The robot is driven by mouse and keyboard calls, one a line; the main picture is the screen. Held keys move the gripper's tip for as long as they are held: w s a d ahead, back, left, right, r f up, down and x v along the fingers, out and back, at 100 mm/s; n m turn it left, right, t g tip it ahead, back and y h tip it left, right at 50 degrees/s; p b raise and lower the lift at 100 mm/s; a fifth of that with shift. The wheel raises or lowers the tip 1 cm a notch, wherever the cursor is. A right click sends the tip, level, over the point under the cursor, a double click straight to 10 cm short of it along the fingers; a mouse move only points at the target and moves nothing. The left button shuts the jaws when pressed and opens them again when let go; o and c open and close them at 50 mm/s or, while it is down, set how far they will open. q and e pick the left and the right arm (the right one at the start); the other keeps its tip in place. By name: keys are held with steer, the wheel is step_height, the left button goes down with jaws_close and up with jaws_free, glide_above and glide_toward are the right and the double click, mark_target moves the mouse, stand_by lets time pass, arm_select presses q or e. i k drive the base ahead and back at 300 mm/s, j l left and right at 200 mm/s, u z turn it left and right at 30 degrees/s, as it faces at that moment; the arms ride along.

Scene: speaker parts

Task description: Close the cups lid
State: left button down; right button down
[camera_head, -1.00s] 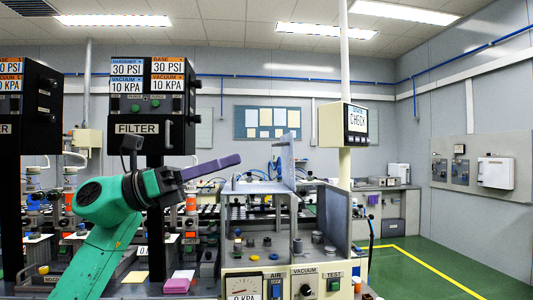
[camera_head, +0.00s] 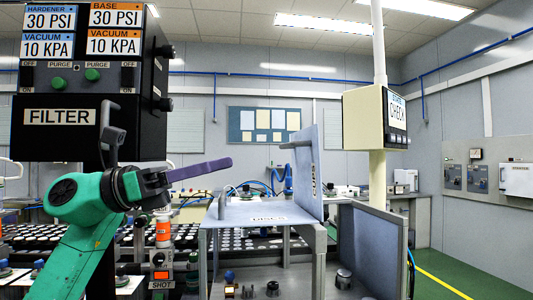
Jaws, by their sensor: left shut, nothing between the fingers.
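The cups lid (camera_head: 309,180) is a grey-blue panel standing upright, open, with lettering that seems to read CUPS and a small handle (camera_head: 294,144) at its upper left. Beside it on the left a flat lid marked DISCS (camera_head: 265,217) lies level on the grey box frame (camera_head: 318,238). My left gripper (camera_head: 230,162), with long purple fingers, is shut and empty. It points right, to the left of the upright lid, with a visible gap in the picture. My right gripper is not in view.
A black FILTER box (camera_head: 60,115) stands at the left behind my left arm. A cream post with a CHECK display (camera_head: 395,112) stands at the right. A grey side panel (camera_head: 372,250) and small metal parts (camera_head: 343,278) are below the lid.

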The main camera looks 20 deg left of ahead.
mark_target(304, 145)
steer(key=i+j, duration=0.7)
steer(key=i, duration=0.05)
